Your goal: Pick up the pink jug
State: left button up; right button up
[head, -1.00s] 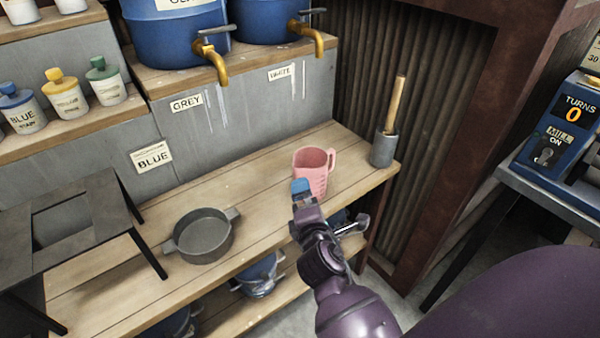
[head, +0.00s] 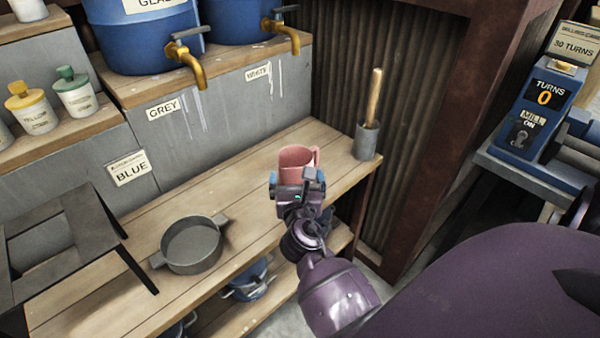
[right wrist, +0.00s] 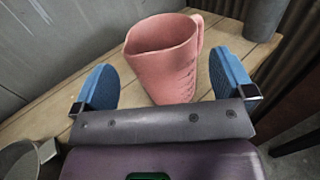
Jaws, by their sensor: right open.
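The pink jug (head: 297,158) stands upright on the wooden bench, its handle to the right. In the head view my right gripper (head: 297,178) is in front of it and hides its lower part. In the right wrist view the jug (right wrist: 165,65) shows between and just beyond the two blue fingertips of my right gripper (right wrist: 163,88). The fingers are open, with clear gaps on both sides, and hold nothing. My left gripper is not in view.
A grey pot (head: 192,245) sits on the bench to the left, beside a dark metal stand (head: 60,235). A grey cylinder (head: 366,142) with a wooden stick stands right of the jug. Blue barrels with brass taps (head: 188,60) are above at the back.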

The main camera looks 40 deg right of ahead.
aim_at(296, 168)
jog(key=shift+b+x, duration=0.3)
jog(key=shift+x, duration=3.1)
jog(key=c, duration=0.9)
